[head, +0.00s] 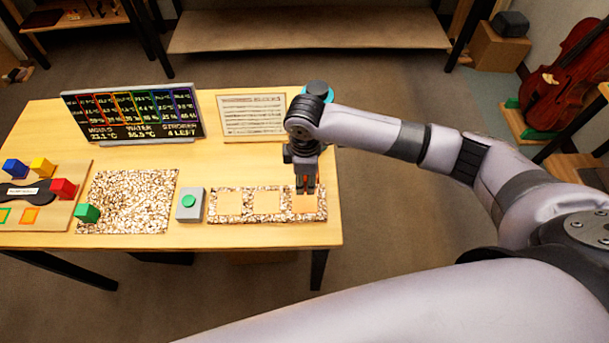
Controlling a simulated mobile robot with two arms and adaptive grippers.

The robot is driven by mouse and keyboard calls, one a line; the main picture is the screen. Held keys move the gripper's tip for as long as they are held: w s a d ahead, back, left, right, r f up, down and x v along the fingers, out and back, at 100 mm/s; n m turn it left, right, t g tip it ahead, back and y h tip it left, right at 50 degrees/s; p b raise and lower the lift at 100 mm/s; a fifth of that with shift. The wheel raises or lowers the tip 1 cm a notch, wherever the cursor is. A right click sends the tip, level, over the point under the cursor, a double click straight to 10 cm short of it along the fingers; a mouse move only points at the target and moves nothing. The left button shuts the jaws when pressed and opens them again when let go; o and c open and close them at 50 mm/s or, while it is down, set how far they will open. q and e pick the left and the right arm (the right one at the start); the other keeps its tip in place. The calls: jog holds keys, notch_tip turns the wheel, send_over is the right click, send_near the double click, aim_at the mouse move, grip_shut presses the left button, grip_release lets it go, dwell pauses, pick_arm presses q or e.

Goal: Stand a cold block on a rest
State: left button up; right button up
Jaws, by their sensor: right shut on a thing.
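My right gripper (306,184) points down over the right-hand square of a speckled strip (248,217) at the table's right end. It is shut on an orange-red block (308,181), mostly hidden by the fingers. I cannot tell whether the block touches the square. The strip has pale left (229,203) and middle (266,202) squares, both empty; the right one (303,204) looks more orange. A blue block (16,168), a yellow block (41,167) and a red block (63,188) sit on a wooden board at the left. A green block (87,213) stands by its right edge. My left gripper is not in view.
A speckled mat (130,200) lies mid-table, with a grey box with a green button (189,202) right of it. A display board (133,115) with readings and a printed sheet (252,116) stand at the back.

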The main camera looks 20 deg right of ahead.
jog(key=b, duration=0.3)
send_over(304, 201)
notch_tip(304, 201, down, 7)
jog(key=shift+d+f, duration=0.1)
jog(key=shift+f, duration=0.4)
pick_arm(q)
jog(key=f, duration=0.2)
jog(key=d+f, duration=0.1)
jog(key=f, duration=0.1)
jog(key=shift+b, duration=0.3)
pick_arm(e)
jog(key=shift+f, duration=0.1)
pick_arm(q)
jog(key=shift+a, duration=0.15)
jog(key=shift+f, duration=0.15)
pick_arm(e)
jog(key=shift+f, duration=0.45)
jog(key=o, duration=1.2)
jog(key=shift+r, duration=0.1)
notch_tip(304, 201, up, 12)
jog(key=shift+f, duration=0.1)
